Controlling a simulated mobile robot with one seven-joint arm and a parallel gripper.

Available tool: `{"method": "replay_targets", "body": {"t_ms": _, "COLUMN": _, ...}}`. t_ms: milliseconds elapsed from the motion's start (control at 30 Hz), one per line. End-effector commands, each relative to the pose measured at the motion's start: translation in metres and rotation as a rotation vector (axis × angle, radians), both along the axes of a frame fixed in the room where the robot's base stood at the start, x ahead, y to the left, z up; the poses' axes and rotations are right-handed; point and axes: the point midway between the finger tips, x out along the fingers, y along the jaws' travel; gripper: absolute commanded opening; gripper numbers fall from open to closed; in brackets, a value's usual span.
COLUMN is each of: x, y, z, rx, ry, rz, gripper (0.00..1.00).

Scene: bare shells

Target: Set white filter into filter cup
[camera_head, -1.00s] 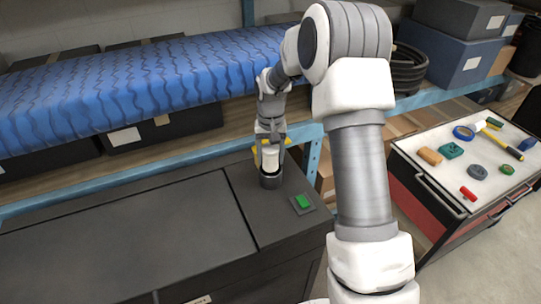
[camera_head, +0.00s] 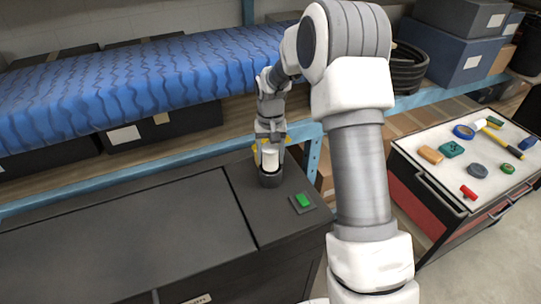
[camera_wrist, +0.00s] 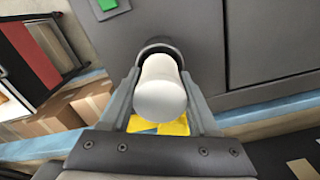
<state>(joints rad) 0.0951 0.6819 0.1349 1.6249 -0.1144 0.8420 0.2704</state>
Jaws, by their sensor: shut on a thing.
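The dark grey filter cup (camera_head: 270,181) stands near the back edge of the black cabinet top, directly below the filter. In the wrist view the filter (camera_wrist: 160,95) lies between the two grey fingers of my gripper (camera_wrist: 161,78), and its far end overlaps the round opening of the filter cup (camera_wrist: 158,43). The filter's lower end is hidden, so I cannot tell how deep it sits in the cup.
A green button (camera_head: 303,201) sits on a plate right of the cup. The black cabinet top (camera_head: 130,235) is otherwise clear. Behind is a blue shelf beam (camera_head: 110,180) with a blue patterned roll (camera_head: 130,90) above. A tool cart (camera_head: 440,175) stands at the right.

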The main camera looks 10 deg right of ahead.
Motion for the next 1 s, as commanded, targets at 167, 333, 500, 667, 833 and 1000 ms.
{"method": "replay_targets", "body": {"t_ms": 167, "x": 0.000, "y": 0.000, "z": -0.002, "rx": 0.000, "ry": -0.001, "rz": 0.000, "gripper": 0.04}}
{"method": "replay_targets", "body": {"t_ms": 333, "x": 0.000, "y": 0.000, "z": -0.002, "rx": 0.000, "ry": 0.000, "rz": 0.000, "gripper": 0.04}}
{"method": "replay_targets", "body": {"t_ms": 500, "x": 0.000, "y": 0.000, "z": -0.002, "rx": 0.000, "ry": -0.001, "rz": 0.000, "gripper": 0.04}}
{"method": "replay_targets", "body": {"t_ms": 667, "x": 0.000, "y": 0.000, "z": -0.004, "rx": 0.000, "ry": 0.000, "rz": 0.000, "gripper": 0.04}}
{"method": "replay_targets", "body": {"t_ms": 833, "x": 0.000, "y": 0.000, "z": -0.009, "rx": 0.000, "ry": 0.000, "rz": 0.000, "gripper": 0.04}}
{"method": "replay_targets", "body": {"t_ms": 1000, "x": 0.000, "y": 0.000, "z": -0.013, "rx": 0.000, "ry": 0.000, "rz": 0.000, "gripper": 0.04}}
